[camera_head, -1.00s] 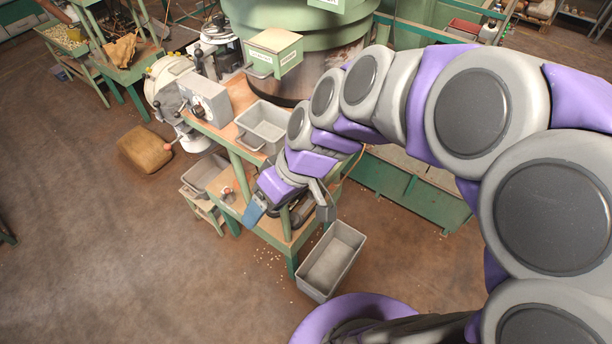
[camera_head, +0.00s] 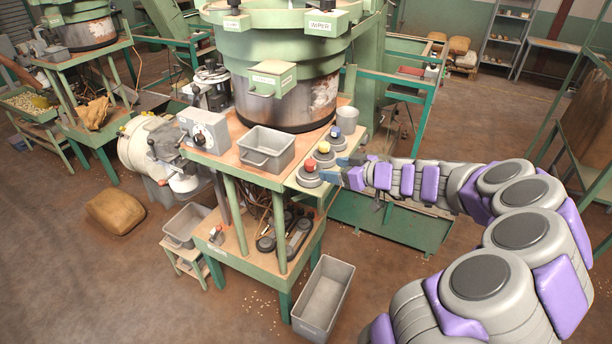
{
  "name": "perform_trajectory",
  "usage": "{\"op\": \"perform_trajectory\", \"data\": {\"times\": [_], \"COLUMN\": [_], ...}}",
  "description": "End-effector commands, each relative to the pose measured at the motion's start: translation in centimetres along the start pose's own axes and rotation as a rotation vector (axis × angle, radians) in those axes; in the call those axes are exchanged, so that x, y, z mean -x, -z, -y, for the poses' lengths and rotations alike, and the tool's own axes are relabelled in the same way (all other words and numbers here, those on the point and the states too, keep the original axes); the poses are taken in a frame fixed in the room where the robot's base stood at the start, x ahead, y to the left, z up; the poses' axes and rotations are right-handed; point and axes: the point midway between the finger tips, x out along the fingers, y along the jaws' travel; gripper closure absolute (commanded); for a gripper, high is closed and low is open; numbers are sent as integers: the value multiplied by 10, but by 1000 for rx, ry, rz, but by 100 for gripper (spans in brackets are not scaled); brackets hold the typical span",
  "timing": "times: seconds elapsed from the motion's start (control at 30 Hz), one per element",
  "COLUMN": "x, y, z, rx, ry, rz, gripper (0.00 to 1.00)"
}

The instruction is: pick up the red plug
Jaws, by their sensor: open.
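The red plug (camera_head: 310,166) sits on top of a dark grey round base at the front right corner of the wooden-topped green table (camera_head: 216,155). The yellow plug (camera_head: 324,147) and the blue plug (camera_head: 335,132) stand behind it in a row, on similar bases. My gripper (camera_head: 337,169) is open, with its blue fingertips just right of the red plug and pointing left towards it. No contact with the plug can be made out.
A grey bin (camera_head: 266,148) stands on the table left of the plugs, with a grey cup (camera_head: 347,117) behind them. The large green and metal hopper (camera_head: 285,95) rises behind. A grey floor bin (camera_head: 322,296) stands below the table's front.

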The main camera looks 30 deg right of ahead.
Motion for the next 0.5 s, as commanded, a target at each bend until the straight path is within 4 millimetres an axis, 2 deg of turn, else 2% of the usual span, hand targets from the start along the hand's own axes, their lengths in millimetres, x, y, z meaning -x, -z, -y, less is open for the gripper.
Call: {"op": "perform_trajectory", "data": {"times": [0.1, 0.27, 0.5], "x": [-23, -48, -84], "y": [-3, -4, -2], "z": [-4, -12, -3], "rx": [-8, -9, -3], "ry": [6, 3, 0], "rz": [3, 0, 3], "gripper": [31, 31, 31]}}
